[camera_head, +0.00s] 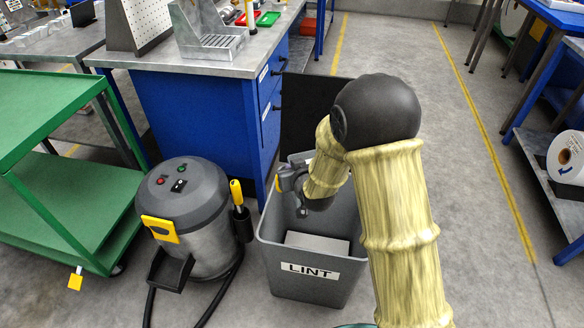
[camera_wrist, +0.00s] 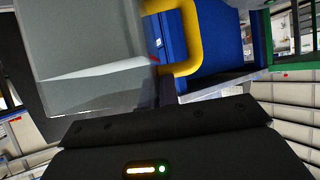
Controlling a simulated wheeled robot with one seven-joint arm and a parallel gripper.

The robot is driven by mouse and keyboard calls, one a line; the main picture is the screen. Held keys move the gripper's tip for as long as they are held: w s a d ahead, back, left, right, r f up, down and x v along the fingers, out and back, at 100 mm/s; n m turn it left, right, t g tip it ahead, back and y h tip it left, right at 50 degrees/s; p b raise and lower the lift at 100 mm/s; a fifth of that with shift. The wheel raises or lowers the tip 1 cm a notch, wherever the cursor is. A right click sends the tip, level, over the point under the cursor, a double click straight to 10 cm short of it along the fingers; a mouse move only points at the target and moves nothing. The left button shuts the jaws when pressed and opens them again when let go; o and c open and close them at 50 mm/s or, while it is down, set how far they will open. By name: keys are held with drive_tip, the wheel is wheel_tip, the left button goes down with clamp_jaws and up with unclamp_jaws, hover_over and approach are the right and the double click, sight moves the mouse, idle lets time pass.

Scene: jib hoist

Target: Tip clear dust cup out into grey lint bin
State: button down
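The grey lint bin (camera_head: 308,285), labelled LINT, stands open on the floor, with a pale flat patch at its bottom. My gripper (camera_head: 291,186) is over the bin's opening, near its left back side. A bit of yellow handle shows at it. In the wrist view the clear dust cup (camera_wrist: 85,35), see-through grey with a yellow handle (camera_wrist: 192,40), is close in front of my gripper's black body. A pale grey layer shows inside the cup. My gripper appears closed on the handle, though the fingertips are hidden. In the head view the cup is mostly hidden.
A grey vacuum (camera_head: 185,205) with a yellow latch and an empty black bracket stands left of the bin. A blue cabinet bench (camera_head: 195,110) is behind, and a green cart (camera_head: 60,190) at far left. Floor to the right is clear.

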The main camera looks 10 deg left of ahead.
drive_tip(key=shift+r, duration=0.1)
drive_tip(key=r+m+y+p, duration=0.1)
drive_tip(key=p, duration=0.1)
drive_tip(key=d+r+m+y+p, duration=0.1)
drive_tip(key=p, duration=0.1)
drive_tip(key=shift+w+d+r+g, duration=0.15)
drive_tip(key=shift+w+d+g, duration=0.05)
drive_tip(key=shift+w+g, duration=0.2)
drive_tip(key=w+d+r+m+t+y+p, duration=0.1)
drive_tip(key=w+d+m+y+p, duration=0.3)
drive_tip(key=d+m+y, duration=0.4)
drive_tip(key=w+d+m, duration=0.1)
drive_tip(key=d+m, duration=0.1)
drive_tip(key=m, duration=0.4)
drive_tip(key=shift+w+d+r+m+t+y, duration=0.2)
drive_tip(key=shift+r+m+t+y, duration=0.1)
drive_tip(key=shift+r+y, duration=0.1)
drive_tip(key=shift+f, duration=0.15)
idle(2.6)
